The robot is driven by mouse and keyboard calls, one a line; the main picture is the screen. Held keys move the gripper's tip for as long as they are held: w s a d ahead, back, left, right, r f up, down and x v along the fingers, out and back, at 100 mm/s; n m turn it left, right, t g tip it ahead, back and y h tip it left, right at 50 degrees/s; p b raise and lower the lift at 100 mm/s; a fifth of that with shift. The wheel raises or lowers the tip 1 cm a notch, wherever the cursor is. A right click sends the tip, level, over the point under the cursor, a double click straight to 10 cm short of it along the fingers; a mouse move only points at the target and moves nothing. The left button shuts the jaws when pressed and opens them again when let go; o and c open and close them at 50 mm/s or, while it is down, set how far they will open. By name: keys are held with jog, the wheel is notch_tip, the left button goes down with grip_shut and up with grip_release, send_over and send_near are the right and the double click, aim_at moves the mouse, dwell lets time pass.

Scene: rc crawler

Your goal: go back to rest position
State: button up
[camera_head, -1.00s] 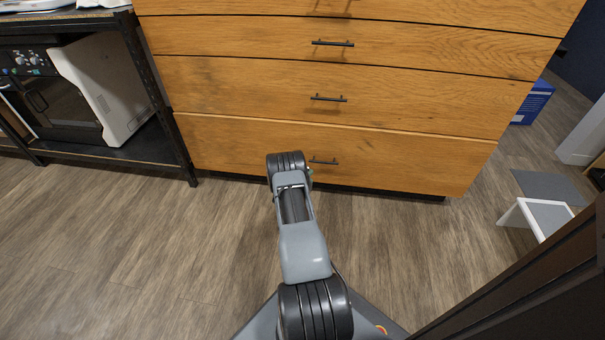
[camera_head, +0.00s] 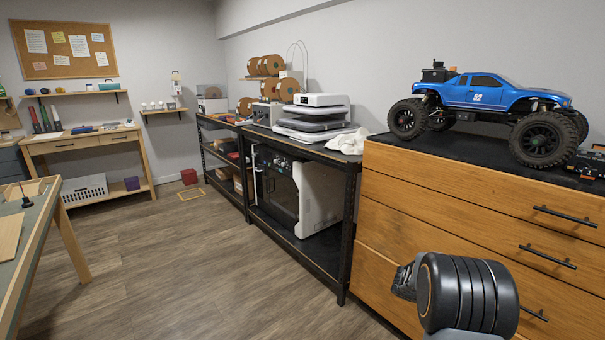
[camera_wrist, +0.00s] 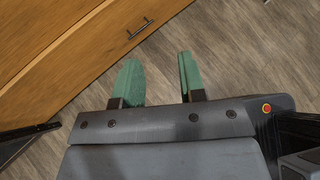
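My gripper (camera_wrist: 158,80) shows in the wrist view with its two green fingers apart and nothing between them. It points down over the wood floor, in front of the wooden drawer cabinet (camera_wrist: 60,60). In the head view my arm is partly seen at the lower right, in front of the cabinet (camera_head: 400,215), and the gripper's fingers cannot be made out there.
A blue crawler truck (camera_head: 487,95) stands on the cabinet. A black shelf rack (camera_head: 345,235) stands left of it. A workbench (camera_head: 85,141) is at the back left and a table (camera_head: 70,235) at the left edge. The floor (camera_head: 190,260) between is clear.

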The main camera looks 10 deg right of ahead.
jog(key=s+a+r+m+t+y+p, duration=0.1)
jog(key=s+a+r+m+y+p, duration=0.2)
jog(key=a+r, duration=0.6)
jog(key=s+a+r+m+t+y+p, duration=0.2)
jog(key=s+a+r+m+y+p, duration=0.2)
jog(key=s+a+r+m+p, duration=0.2)
jog(key=s+a+r+m+t+y+p, duration=0.2)
jog(key=s+a+r+m+y+p, duration=0.2)
jog(key=a+r+m+p, duration=0.4)
jog(key=s+a+r+m, duration=0.1)
jog(key=a+r, duration=0.5)
jog(key=a, duration=0.1)
jog(key=shift+a, duration=0.25)
jog(key=shift+r, duration=0.1)
